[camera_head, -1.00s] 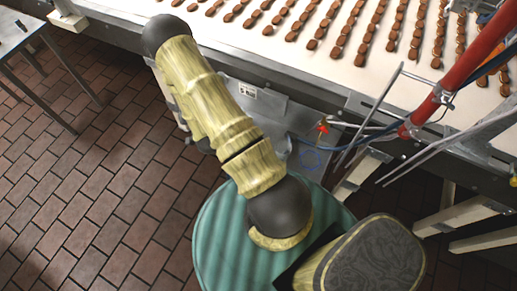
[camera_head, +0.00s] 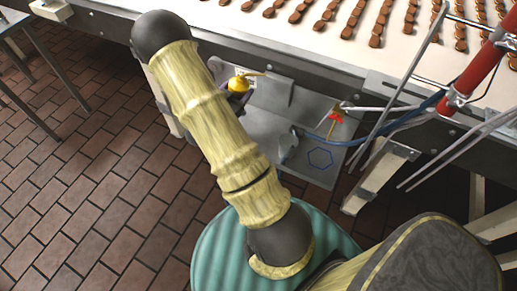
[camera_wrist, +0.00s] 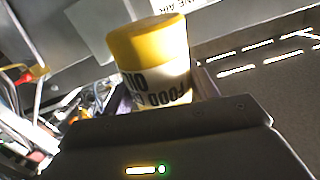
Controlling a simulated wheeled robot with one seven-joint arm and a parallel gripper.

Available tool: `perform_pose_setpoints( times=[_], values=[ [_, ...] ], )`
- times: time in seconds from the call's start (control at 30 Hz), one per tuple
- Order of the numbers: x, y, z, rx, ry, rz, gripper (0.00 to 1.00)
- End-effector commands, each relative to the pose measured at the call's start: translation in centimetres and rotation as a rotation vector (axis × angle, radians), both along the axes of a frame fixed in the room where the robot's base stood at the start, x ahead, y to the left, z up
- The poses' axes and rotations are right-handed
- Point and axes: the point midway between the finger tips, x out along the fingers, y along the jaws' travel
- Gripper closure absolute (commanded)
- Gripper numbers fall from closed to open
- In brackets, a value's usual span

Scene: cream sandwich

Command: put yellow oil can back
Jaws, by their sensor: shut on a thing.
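The yellow oil can (camera_head: 238,84) shows in the head view just right of my forearm, beside the conveyor's metal side panel. In the wrist view the can (camera_wrist: 155,70) has a yellow end and a white label with dark "FOOD" lettering, and it looks tilted. My gripper (camera_head: 236,98) is shut on the can; my arm hides most of the gripper. A blue hexagon outline (camera_head: 320,158) is marked on the grey metal shelf (camera_head: 290,105), right of the can.
The white conveyor belt (camera_head: 300,35) with rows of brown biscuits runs along the back. A red cylinder (camera_head: 480,68), metal rods and blue hoses (camera_head: 390,122) stand right of the shelf. A red valve handle (camera_head: 336,115) sits behind the hexagon.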

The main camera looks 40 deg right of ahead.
Motion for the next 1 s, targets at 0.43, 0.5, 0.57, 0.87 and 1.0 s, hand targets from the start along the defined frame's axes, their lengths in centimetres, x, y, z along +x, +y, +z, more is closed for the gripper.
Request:
perform_pose_setpoints(
  times=[0.43,0.5,0.57,0.87,1.0],
  values=[
    [-5.7,-2.5,-6.6,-0.085,0.109,-0.377,0.73],
    [-6.3,-2.6,-7.0,-0.091,0.122,-0.41,0.73],
    [-6.5,-2.6,-7.0,-0.093,0.129,-0.426,0.73],
    [-6.7,-2.6,-6.8,-0.094,0.132,-0.437,0.73],
    [-6.7,-2.6,-7.6,-0.095,0.134,-0.436,0.73]
  ],
)
